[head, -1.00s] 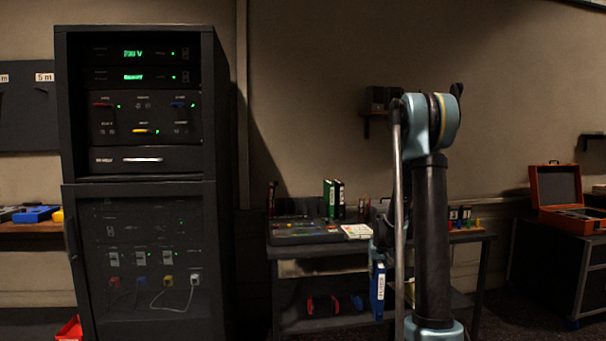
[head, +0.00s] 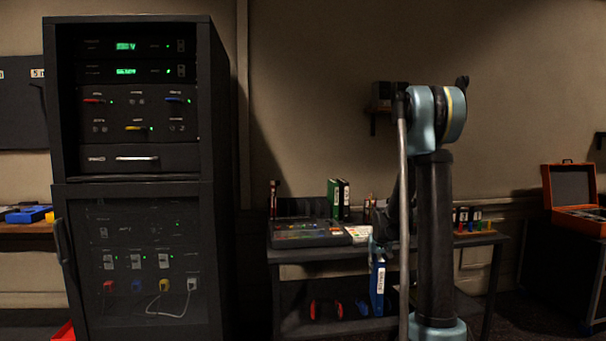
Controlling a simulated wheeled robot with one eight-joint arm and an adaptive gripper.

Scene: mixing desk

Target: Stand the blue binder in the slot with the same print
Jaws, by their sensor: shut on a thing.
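The blue binder (head: 377,290) hangs upright below my gripper (head: 378,252), its pale printed spine label facing me. It is in front of the desk's front edge, lower than the desk top. My gripper is shut on the binder's upper end; the fingers are small, dark and partly hidden by my arm. A green binder (head: 333,199) and a black binder (head: 343,199) with a white label stand upright on the desk behind the mixing panel. The slots and their prints cannot be made out; my arm hides part of the desk.
The desk (head: 300,256) carries a mixing panel (head: 300,232) and a pale sheet (head: 358,234). Colored pegs (head: 478,224) stand at its right end. Red rings (head: 325,308) lie on the lower shelf. A tall black rack (head: 135,240) stands left. An orange case (head: 568,190) sits right.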

